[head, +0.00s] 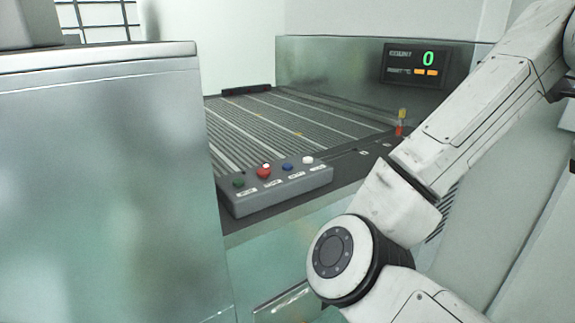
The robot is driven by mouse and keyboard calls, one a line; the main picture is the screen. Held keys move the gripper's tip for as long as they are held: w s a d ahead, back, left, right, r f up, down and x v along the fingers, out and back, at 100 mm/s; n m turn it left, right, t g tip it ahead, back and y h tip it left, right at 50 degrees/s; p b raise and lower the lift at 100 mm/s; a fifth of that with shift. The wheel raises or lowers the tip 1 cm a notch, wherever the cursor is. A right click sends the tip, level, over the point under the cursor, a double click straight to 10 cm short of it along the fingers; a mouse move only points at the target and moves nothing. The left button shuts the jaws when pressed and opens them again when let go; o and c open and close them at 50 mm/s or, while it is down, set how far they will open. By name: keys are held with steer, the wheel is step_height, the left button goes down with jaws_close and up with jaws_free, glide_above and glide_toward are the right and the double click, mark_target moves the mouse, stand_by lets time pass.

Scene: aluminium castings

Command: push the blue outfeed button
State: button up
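A grey button box (277,196) sits at the near edge of the ribbed conveyor. On its top is a row of buttons: green at the left, red and raised, blue (287,167), then white at the right. Small labels lie below the buttons, too small to read. The blue button is unobstructed in the head view. My arm comes in from the upper right and bends at a joint to the lower right of the box, apart from it. My gripper is outside the view.
A ribbed conveyor (290,118) runs behind the box. A display (415,66) on the back panel (330,62) reads 0 in green. A small red and yellow post (400,122) stands at the right. A large metal cabinet (105,190) fills the left. Space above the box is clear.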

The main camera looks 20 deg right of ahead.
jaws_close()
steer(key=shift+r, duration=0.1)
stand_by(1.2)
